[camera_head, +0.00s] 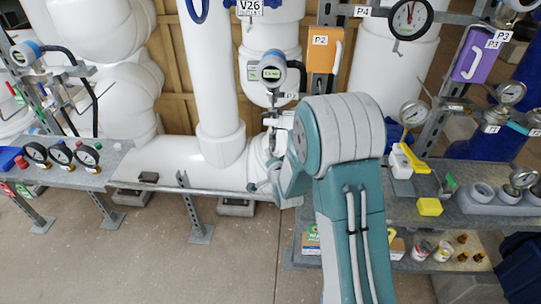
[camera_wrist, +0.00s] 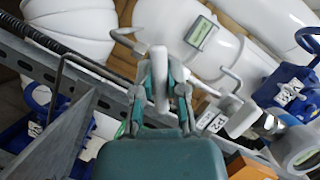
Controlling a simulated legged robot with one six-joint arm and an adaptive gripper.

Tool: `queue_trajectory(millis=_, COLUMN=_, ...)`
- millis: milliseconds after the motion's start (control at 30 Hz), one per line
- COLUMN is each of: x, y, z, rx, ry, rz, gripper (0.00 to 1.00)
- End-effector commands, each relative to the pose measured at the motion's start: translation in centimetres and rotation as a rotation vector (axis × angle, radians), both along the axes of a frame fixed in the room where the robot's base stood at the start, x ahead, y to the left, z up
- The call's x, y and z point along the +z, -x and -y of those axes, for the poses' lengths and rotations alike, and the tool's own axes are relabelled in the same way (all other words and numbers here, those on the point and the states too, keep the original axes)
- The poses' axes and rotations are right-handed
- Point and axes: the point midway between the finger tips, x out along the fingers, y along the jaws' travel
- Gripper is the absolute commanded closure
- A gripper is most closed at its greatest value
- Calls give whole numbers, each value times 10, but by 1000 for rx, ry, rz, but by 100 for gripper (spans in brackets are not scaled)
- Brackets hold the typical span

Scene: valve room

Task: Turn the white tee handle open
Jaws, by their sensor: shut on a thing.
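In the wrist view my gripper (camera_wrist: 163,92) is closed around a white upright bar, the white tee handle (camera_wrist: 159,70), with one finger on each side of it. The top of the handle shows between the fingertips; its lower part and stem are hidden by the fingers and gripper body. In the head view my teal and grey arm covers most of this spot. The handle cannot be made out there. The wrist end of my arm reaches down beside the white pipe, left of the big arm joint.
A gauge with a green display (camera_head: 271,72) stands above the gripper area. An orange box (camera_head: 323,50) and a purple box (camera_head: 475,55) hang behind. The right bench holds a yellow block (camera_head: 429,207) and several gauges. Three black-rimmed dials (camera_head: 61,155) stand at left. Floor in front is clear.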

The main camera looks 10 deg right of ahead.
Motion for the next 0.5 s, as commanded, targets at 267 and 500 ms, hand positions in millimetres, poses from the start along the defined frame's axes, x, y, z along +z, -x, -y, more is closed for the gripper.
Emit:
queue_trajectory(millis=267, x=-4, y=2, z=-1, rx=3, ry=247, rz=-92, gripper=100)
queue_trajectory(millis=500, x=-4, y=2, z=-2, rx=5, ry=463, rz=-162, gripper=100)
